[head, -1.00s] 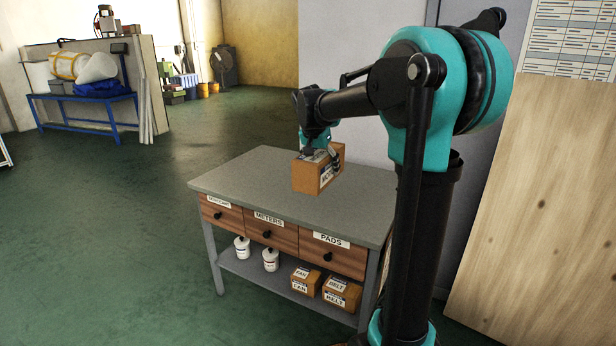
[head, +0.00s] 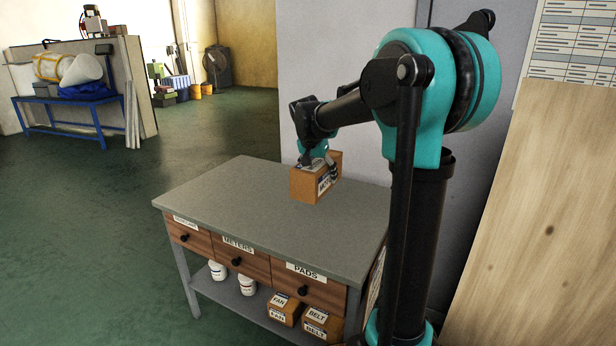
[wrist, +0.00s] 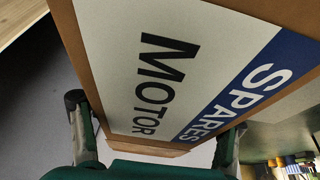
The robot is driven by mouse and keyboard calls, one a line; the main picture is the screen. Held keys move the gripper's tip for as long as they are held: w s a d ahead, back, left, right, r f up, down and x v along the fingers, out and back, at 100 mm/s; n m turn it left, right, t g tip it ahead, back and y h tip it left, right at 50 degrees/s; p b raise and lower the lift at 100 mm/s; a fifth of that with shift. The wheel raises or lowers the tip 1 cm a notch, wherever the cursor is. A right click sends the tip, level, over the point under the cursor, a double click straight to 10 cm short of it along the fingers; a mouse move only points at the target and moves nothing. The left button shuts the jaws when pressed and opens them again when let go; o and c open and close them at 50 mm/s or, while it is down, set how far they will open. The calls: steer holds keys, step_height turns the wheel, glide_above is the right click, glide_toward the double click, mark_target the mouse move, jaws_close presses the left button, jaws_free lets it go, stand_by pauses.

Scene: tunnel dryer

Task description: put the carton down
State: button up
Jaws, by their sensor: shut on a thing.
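A brown carton (head: 304,186) with a white and blue label is in my gripper (head: 318,165), over the right part of the grey bench top (head: 235,204). In the head view I cannot tell whether its underside touches the top. In the wrist view the carton's label (wrist: 165,75) reads "SPARES MOTOR" and fills most of the picture. The fingers of my gripper (wrist: 158,140) stand on either side of the carton, shut on it.
The bench has drawers, one marked PADS (head: 303,285). Its lower shelf holds white bottles (head: 247,285), a FAN carton (head: 284,309) and BELT cartons (head: 317,318). The left part of the bench top is bare. A plywood board (head: 535,210) stands at the right.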

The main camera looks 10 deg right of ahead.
step_height(320, 180, down, 17)
steer(key=shift+f, duration=0.1)
stand_by(0.6)
steer(key=o, duration=1.9)
steer(key=v, duration=1.2)
steer(key=shift+s, duration=0.1)
steer(key=s+d+f+n+y, duration=0.1)
steer(key=s+f, duration=0.3)
steer(key=s, duration=0.4)
steer(key=s+d+f+n, duration=0.2)
steer(key=s+f+n, duration=0.1)
steer(key=s, duration=0.6)
steer(key=s+d+f+n+t+y, duration=0.1)
steer(key=s+d+f+n, duration=0.1)
steer(key=s+f, duration=0.3)
steer(key=shift+s+d+f+n+y, duration=0.1)
steer(key=shift+s+n+y, duration=0.35)
steer(key=shift+s, duration=1.35)
